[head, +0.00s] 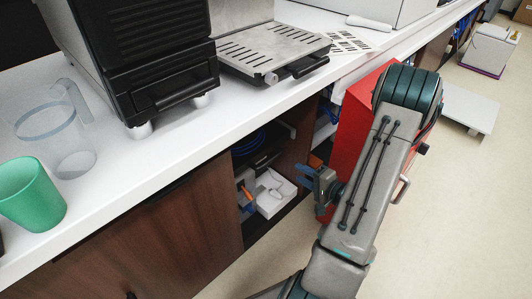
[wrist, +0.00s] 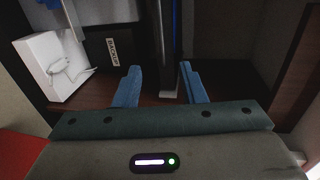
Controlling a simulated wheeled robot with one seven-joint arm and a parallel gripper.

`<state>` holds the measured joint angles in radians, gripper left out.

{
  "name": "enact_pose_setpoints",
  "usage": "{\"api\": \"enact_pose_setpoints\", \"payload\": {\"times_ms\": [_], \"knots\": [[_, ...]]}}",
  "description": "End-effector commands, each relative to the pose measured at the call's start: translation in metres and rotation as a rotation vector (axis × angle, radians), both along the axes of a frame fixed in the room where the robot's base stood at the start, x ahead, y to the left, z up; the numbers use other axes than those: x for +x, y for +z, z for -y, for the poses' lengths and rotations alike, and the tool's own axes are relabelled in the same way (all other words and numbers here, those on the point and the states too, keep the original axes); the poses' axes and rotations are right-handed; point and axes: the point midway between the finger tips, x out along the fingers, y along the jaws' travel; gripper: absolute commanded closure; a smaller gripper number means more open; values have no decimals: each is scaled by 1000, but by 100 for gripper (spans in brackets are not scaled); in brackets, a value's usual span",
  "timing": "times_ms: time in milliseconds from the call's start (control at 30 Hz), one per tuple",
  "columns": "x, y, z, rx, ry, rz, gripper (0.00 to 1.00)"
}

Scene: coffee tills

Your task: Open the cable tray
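My gripper (head: 305,176) is at the open front of the compartment under the counter, its blue fingers pointing left into it. In the wrist view my gripper (wrist: 159,67) has its two blue fingers apart, with nothing seen held between them. I cannot tell for sure which part is the cable tray. A black shelf or tray (head: 262,150) with coiled blue cable lies inside the compartment, left of and above my gripper. A grey upright piece (wrist: 168,50) stands beyond the fingers; I cannot tell whether it touches them.
A white box with a cord (head: 274,194) sits low in the compartment; it also shows in the wrist view (wrist: 55,65). A labelled black box (wrist: 108,47) is beside it. A red cabinet (head: 350,130) stands close behind my arm. Open floor (head: 470,200) lies right.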

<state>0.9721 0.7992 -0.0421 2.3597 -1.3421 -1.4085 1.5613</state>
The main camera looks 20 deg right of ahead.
Motion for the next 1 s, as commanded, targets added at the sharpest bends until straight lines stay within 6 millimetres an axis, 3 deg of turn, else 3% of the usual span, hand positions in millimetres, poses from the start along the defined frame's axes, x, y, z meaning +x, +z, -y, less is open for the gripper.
{"api": "enact_pose_setpoints", "payload": {"times_ms": [167,600,800,1000], "knots": [[20,-7,-11,1,11,1,63],[103,-24,-42,-2,12,3,63],[123,-27,-47,0,6,1,63],[127,-27,-49,0,6,0,63]]}}
